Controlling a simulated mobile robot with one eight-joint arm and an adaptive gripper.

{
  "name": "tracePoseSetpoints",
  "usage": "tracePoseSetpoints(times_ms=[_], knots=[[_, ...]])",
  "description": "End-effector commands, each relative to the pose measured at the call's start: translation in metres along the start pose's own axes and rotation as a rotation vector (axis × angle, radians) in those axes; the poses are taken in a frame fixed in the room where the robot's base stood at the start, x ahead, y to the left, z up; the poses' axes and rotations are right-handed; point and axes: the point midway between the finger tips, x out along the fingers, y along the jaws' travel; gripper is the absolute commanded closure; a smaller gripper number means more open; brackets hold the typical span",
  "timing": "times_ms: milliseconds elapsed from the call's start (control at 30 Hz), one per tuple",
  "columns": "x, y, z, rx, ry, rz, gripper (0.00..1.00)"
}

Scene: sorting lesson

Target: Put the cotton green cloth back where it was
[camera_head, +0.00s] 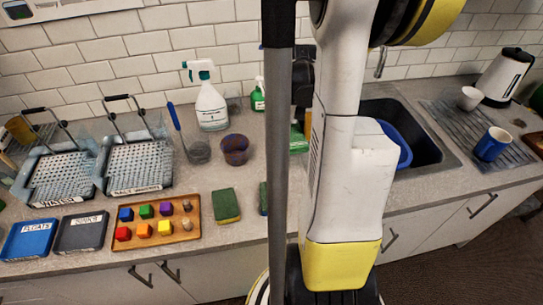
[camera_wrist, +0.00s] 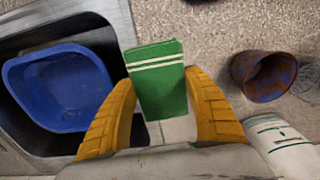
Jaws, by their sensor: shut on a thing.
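The green cloth (camera_wrist: 162,90) is a folded rectangle with white stripes near its far end. In the wrist view it sits between the two yellow fingers of my gripper (camera_wrist: 158,80), which is shut on it. Beneath it is the speckled counter, beside the sink; I cannot tell how high the cloth is held. In the head view only a green part of the cloth (camera_head: 299,138) shows between the grey column and my arm; my arm hides the rest and most of the gripper.
A blue basin (camera_wrist: 62,90) stands in the sink left of my gripper in the wrist view. A mottled pot (camera_wrist: 262,76) and a white bottle (camera_wrist: 281,144) are to its right. A wooden tray of coloured blocks (camera_head: 193,242) and a green sponge (camera_head: 226,207) lie on the counter.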

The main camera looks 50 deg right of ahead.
Motion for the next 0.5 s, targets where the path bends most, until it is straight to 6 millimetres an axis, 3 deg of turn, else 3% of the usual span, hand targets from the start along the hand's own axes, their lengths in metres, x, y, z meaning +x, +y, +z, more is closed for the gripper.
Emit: tracePoseSetpoints(times_ms=[33,200,500], knots=[[0.012,-0.013,-0.006,-0.006,0.0,0.0,0.65],[0.031,-0.044,-0.019,-0.004,0.0,-0.001,0.65],[0.05,-0.056,-0.025,0.001,0.0,-0.001,0.65]])
